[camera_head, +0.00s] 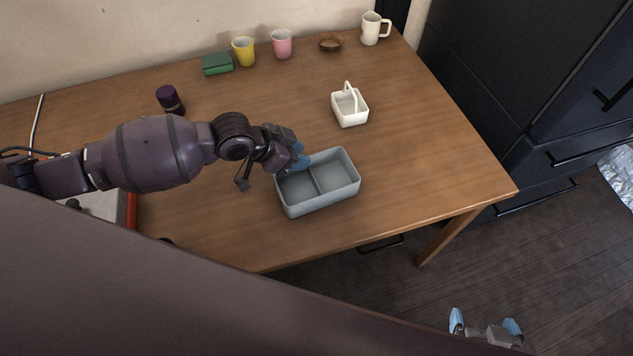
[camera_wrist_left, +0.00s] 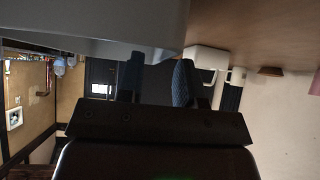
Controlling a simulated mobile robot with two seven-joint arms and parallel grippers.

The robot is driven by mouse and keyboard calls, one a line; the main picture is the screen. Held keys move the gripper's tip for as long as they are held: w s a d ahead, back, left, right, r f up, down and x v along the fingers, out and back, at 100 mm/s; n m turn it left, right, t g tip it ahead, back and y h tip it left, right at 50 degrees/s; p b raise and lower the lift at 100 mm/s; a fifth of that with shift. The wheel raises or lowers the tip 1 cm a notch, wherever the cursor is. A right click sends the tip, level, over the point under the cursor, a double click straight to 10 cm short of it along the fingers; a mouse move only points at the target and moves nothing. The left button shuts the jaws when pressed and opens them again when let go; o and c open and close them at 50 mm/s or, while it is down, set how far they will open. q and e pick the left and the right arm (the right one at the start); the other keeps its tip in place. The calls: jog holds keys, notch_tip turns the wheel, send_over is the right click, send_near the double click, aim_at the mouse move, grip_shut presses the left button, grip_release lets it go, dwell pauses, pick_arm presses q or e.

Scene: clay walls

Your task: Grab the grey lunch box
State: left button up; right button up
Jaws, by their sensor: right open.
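The grey lunch box (camera_head: 327,200) sits on the wooden table near its front edge. It is open-topped, with a divider making two compartments. My left gripper (camera_head: 299,160) is at its far left corner, with a blue fingertip over the rim. In the left wrist view, the fingers of my left gripper (camera_wrist_left: 160,80) stand apart with a clear gap. The lunch box (camera_wrist_left: 90,35) fills the upper left there; whether a finger touches it I cannot tell. My right gripper (camera_head: 485,326) is open and empty, low over the floor at the bottom right.
A white basket (camera_head: 350,108) with a handle stands behind the lunch box. A dark purple jar (camera_head: 170,100), green box (camera_head: 217,64), yellow cup (camera_head: 244,51), pink cup (camera_head: 281,44), brown bowl (camera_head: 330,42) and cream mug (camera_head: 374,28) stand farther back. The table's right side is clear.

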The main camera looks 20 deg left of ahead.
pick_arm(q)
jog(key=shift+w+d+f, duration=0.35)
jog(key=shift+d+f, duration=0.05)
jog(key=shift+f, duration=0.1)
jog(key=shift+r, duration=0.1)
grip_shut()
